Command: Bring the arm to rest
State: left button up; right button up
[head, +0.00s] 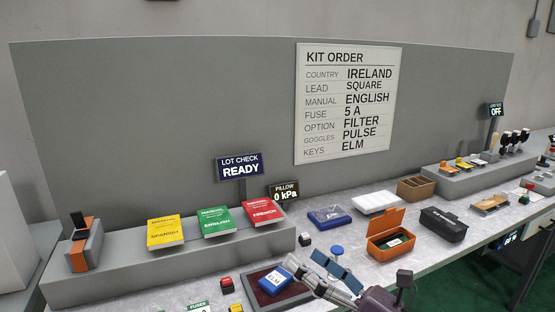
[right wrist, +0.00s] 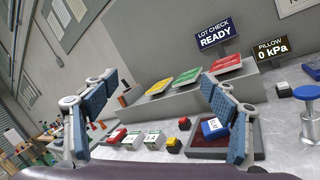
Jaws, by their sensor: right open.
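My right gripper (head: 312,268) reaches in from the bottom of the head view, over the front of the table. In the right wrist view its two blue-padded fingers (right wrist: 158,90) stand wide apart with nothing between them. In the head view the fingers overlap the right side of a dark red tray (head: 258,299) that holds a blue box (head: 275,281). I cannot tell how high above the tray they are. My left gripper is in neither view.
Yellow (head: 165,232), green (head: 216,222) and red (head: 262,212) manuals lie on a grey ledge. A blue-topped post (right wrist: 307,93) and red and yellow buttons stand close by.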

jog(key=d+r+m+t+h, duration=0.3)
jog(key=d+m+t+h, duration=0.8)
jog(key=m, duration=0.7)
jog(key=s+d+f+m+g+h, duration=0.2)
jog(key=d+f+m+g+h, duration=0.3)
jog(key=f+m, duration=0.4)
jog(key=s+d+f+m+g+h, duration=0.2)
jog(key=d+f+m+g+h, duration=0.35)
jog(key=f, duration=0.45)
jog(key=s+a+f+m+g+y, duration=0.25)
jog(key=s+a+f+g, duration=0.2)
jog(key=s+f, duration=0.55)
jog(key=s+a+f+m+g+y, duration=0.2)
jog(key=s+a+f+g+y, duration=0.3)
jog(key=s+f, duration=0.55)
notch_tip(320, 180, down, 22)
jog(key=s+d+g+h, duration=0.1)
jog(key=s+d+g, duration=0.1)
jog(key=s+d+f+g, duration=0.1)
jog(key=s+d+f, duration=0.2)
jog(key=s+f, duration=1.5)
jog(key=shift+d+f+g, duration=0.2)
jog(key=shift+f+g, duration=0.05)
jog(key=shift+g, duration=0.05)
